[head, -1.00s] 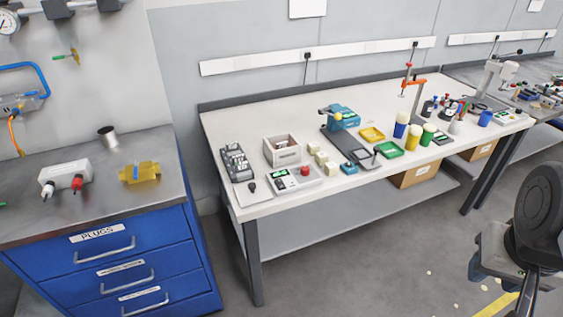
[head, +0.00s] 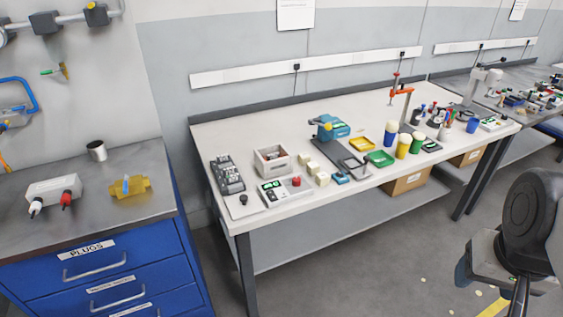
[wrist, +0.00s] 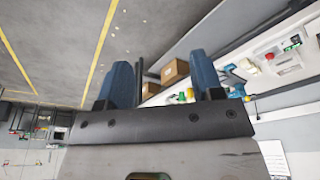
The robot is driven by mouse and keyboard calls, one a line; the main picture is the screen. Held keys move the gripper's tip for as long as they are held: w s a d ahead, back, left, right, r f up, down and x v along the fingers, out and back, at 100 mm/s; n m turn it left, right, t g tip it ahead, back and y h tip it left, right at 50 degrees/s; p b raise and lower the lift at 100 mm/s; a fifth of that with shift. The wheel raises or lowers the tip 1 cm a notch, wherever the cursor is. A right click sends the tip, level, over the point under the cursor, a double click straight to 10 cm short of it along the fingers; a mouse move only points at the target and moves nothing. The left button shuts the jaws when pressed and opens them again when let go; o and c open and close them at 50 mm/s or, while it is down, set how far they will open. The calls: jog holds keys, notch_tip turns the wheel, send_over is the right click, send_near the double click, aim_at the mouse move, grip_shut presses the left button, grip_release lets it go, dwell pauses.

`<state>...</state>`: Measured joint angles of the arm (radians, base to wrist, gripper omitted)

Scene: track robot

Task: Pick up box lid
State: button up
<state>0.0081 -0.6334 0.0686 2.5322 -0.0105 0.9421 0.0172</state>
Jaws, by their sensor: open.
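In the head view, a light square plate with a dark knob (head: 243,204) lies flat at the near left corner of the white workbench; it may be the box lid. A pale open-topped box (head: 272,161) stands just behind it to the right.
A grey switch unit (head: 227,173) and a control panel with a red button (head: 285,190) sit close to the plate. Pale blocks (head: 316,172) stand farther right.

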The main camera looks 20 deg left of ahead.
jog(key=shift+w, duration=0.1)
jog(key=w+a+r+n, duration=0.1)
jog(key=w+a+n, duration=0.4)
jog(key=w+a, duration=0.6)
jog(key=n+g, duration=0.3)
jog(key=n, duration=1)
send_over(243, 196)
jog(key=f, duration=2)
jog(key=shift+d+f, duration=0.3)
jog(key=shift+d, duration=0.1)
jog(key=shift+s+a+f, duration=0.1)
jog(key=shift+a+f, duration=0.1)
jog(key=shift+a, duration=0.15)
jog(key=shift+f, duration=0.1)
jog(key=shift+f, duration=1.2)
